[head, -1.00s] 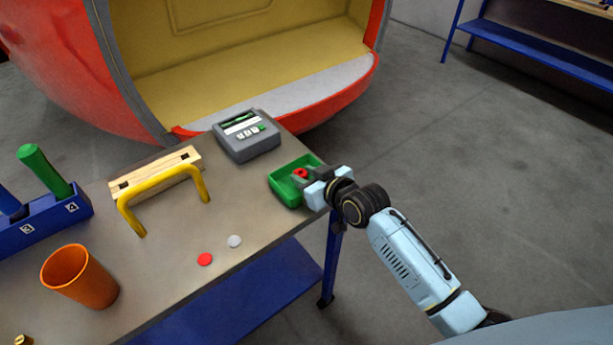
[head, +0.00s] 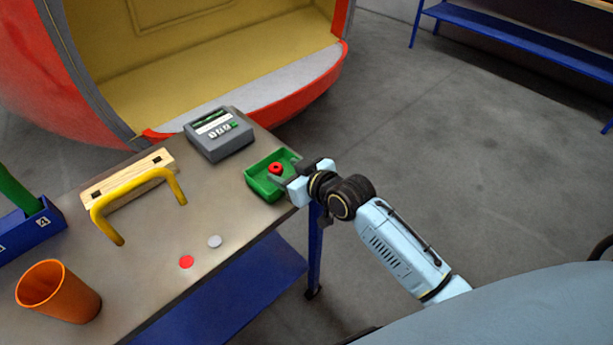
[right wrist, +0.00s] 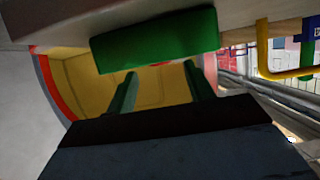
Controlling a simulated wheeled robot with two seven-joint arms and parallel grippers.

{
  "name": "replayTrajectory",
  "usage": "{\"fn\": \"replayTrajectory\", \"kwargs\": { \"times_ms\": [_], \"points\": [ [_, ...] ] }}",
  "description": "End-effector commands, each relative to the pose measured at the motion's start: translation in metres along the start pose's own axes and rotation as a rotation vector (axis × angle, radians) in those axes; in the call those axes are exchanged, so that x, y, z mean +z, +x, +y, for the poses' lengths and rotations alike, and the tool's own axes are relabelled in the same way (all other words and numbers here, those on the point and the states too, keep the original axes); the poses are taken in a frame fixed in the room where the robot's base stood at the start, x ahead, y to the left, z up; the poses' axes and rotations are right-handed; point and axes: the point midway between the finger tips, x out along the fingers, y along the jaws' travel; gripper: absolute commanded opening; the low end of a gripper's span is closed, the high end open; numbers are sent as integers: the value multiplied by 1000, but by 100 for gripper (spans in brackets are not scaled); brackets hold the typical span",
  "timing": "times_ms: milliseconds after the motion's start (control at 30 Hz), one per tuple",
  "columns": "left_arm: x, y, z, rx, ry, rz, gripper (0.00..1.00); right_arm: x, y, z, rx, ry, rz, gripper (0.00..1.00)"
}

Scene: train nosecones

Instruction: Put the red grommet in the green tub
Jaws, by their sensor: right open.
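The red grommet (head: 275,168), a small ring with a dark hole, shows within the outline of the green tub (head: 256,190) at the table's right end. In the right wrist view, only a red sliver (right wrist: 160,64) shows at the rim of the tub (right wrist: 155,40), between my fingertips. How deep it sits is hidden. My right gripper (head: 284,173) is open at the tub's right side, its fingers reaching over the rim beside the grommet. In the right wrist view its two fingers (right wrist: 160,85) stand apart. My left gripper is not in view.
A grey keypad device (head: 219,135) stands behind the tub. A yellow handle (head: 135,185) on a wooden block, an orange cup (head: 60,292) and a blue holder (head: 35,230) are further left. Red (head: 186,262) and grey (head: 214,241) discs lie near the front edge.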

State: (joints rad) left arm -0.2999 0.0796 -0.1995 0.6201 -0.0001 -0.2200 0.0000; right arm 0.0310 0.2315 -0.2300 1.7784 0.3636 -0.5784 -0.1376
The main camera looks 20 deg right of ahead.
Motion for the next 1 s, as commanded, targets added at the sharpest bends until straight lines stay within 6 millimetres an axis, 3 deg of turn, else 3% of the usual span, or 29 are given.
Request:
{"fn": "replayTrajectory", "kwargs": {
  "times_ms": [300, 500, 867, 933, 1000],
  "points": [
    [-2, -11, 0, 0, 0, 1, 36, 0, -67, 0, -1, -1, -2, 53],
    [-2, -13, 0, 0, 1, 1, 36, 0, -92, 0, 0, 0, -1, 53],
    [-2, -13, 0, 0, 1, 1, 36, 1, -97, 0, 0, 2, -2, 53],
    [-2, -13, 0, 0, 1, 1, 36, 10, -94, 2, 7, 7, -18, 53],
    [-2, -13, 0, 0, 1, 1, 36, 32, -87, 7, 23, 18, -56, 53]
  ]
}}
